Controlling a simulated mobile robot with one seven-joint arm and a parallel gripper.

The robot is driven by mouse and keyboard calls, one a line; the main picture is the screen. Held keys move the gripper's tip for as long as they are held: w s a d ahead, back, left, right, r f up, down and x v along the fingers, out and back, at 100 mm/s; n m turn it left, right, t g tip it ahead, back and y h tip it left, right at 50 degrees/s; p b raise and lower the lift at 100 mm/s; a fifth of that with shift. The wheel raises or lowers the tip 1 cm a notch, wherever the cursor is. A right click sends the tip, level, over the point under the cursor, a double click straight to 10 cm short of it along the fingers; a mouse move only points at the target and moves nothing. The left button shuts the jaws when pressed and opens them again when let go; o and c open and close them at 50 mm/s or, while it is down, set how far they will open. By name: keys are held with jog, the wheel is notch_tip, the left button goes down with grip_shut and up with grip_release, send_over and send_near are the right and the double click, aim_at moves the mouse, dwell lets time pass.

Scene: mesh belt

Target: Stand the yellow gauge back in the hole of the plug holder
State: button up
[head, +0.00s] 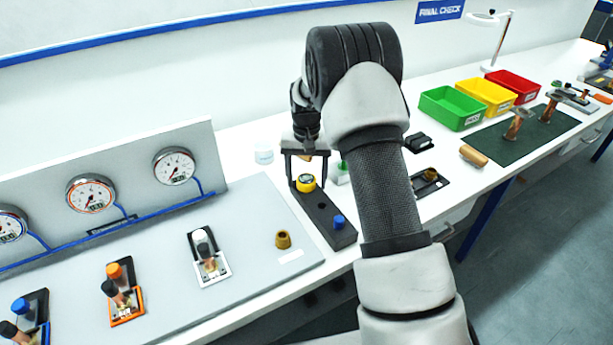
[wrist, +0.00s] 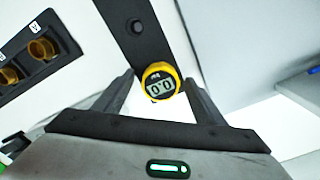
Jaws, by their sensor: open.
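The yellow gauge (head: 306,183) stands at the far end of the black plug holder (head: 324,221). In the wrist view the gauge (wrist: 161,82) faces me, with a display that reads 0.0. Its lower part is hidden, so I cannot tell how deep it sits in its hole. My gripper (head: 307,187) is open, with one finger on each side of the gauge; in the wrist view small gaps show between the fingers (wrist: 159,80) and the gauge. An empty-looking round hole shows midway along the holder, and a blue plug (head: 338,222) stands at its near end.
A grey board (head: 255,215) with a brass fitting (head: 283,240) and several valves lies left of the holder. A black tray (head: 430,183) with brass parts lies to the right, also in the wrist view (wrist: 40,45). Green (head: 452,108), yellow and red bins stand farther back.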

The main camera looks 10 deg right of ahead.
aim_at(307, 178)
notch_tip(307, 178, up, 18)
jog(key=shift+f, duration=0.25)
dwell(0.4)
jog(key=s+r+n+t, duration=0.1)
jog(key=s+r+t, duration=0.2)
jog(key=s+r, duration=1.1)
jog(key=s+f+n+t+p, duration=0.1)
jog(key=s+f+n+t, duration=0.1)
jog(key=s, duration=1.8)
jog(key=shift+f+t+p, duration=0.3)
jog(key=shift+f, duration=0.35)
